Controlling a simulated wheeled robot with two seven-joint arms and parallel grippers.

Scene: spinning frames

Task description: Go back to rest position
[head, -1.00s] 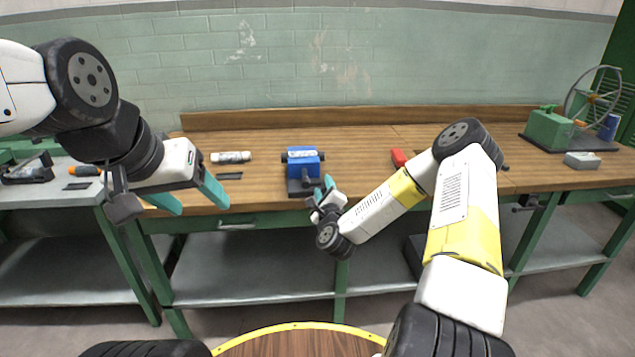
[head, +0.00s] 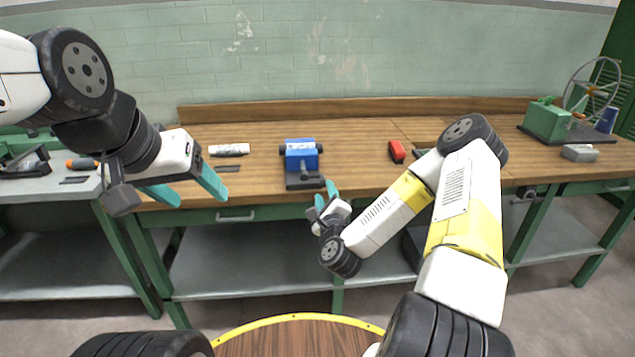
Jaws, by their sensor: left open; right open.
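My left gripper (head: 188,190) is at the left of the head view, with its two teal fingers spread and nothing between them. It shows in front of the left end of the wooden workbench. My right gripper (head: 324,196) is near the middle, at the bench's front edge, just below a blue device (head: 301,156) on a dark base. Its teal fingers are apart, and I see nothing held in them. A gap between the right fingers and the dark base is hard to judge.
The wooden workbench (head: 360,140) carries a white tube (head: 229,150), a red object (head: 397,151), a green machine with a wheel (head: 548,120) and a grey block (head: 579,153). A grey side table (head: 60,190) stands left. Bench top right of the red object is largely clear.

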